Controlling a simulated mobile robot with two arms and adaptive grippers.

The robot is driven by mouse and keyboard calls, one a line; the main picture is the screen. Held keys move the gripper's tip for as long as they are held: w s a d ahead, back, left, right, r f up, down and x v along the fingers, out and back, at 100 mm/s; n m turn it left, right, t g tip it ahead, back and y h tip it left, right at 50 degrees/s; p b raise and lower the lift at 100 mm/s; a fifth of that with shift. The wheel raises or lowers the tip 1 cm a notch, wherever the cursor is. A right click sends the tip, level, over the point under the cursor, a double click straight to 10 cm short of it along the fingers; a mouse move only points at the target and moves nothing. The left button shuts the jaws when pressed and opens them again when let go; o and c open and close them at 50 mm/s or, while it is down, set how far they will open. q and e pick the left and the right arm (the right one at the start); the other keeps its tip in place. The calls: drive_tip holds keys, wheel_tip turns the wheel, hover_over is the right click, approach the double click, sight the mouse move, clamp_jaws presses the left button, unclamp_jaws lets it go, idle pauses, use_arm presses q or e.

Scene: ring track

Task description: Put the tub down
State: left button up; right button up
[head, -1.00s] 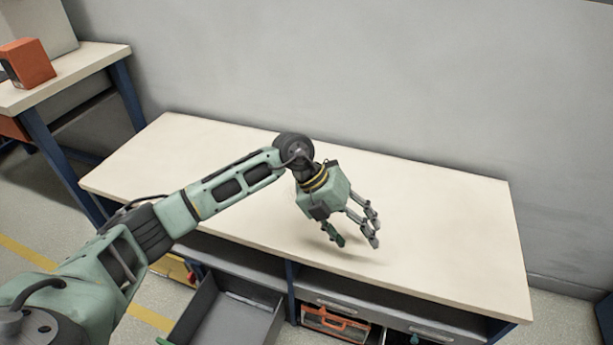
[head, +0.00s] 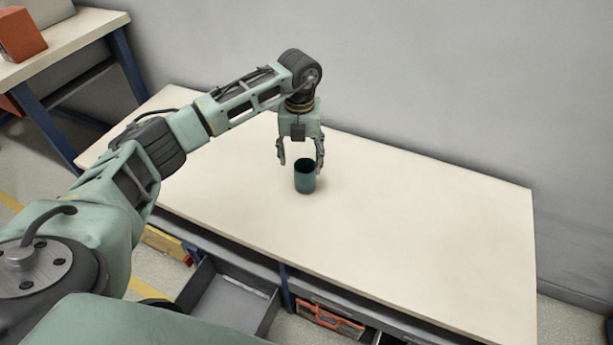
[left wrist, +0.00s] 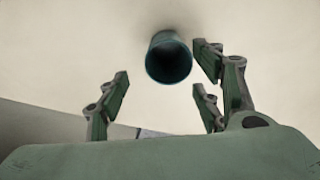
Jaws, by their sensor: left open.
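The dark teal tub (head: 305,178) stands upright on the pale workbench top (head: 400,230). Its open mouth faces up, and the inside looks dark and empty. My left gripper (head: 301,163) points down just above and behind the tub, with its fingers spread. In the left wrist view the tub (left wrist: 169,60) lies beyond the open fingertips (left wrist: 163,82), close to the right-hand finger; I cannot tell whether that finger touches it. My right gripper is not in view.
An open grey drawer (head: 230,297) juts out below the bench front. An orange case (head: 330,318) sits on the shelf under the bench. A second table (head: 75,50) with an orange box (head: 20,35) stands at the left. The bench's right side is clear.

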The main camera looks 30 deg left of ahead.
sight(304, 168)
use_arm(q)
drive_tip(key=f, duration=0.4)
drive_tip(key=shift+w+d+f+b, duration=0.25)
drive_tip(key=shift+w+f+b, duration=0.05)
drive_tip(key=shift+w, duration=0.1)
drive_tip(key=shift+a+f, duration=0.1)
drive_tip(key=shift+f, duration=0.2)
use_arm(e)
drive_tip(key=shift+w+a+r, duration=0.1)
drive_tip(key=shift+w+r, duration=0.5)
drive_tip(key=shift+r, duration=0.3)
use_arm(q)
drive_tip(key=shift+c, duration=0.5)
drive_tip(key=c, duration=1.2)
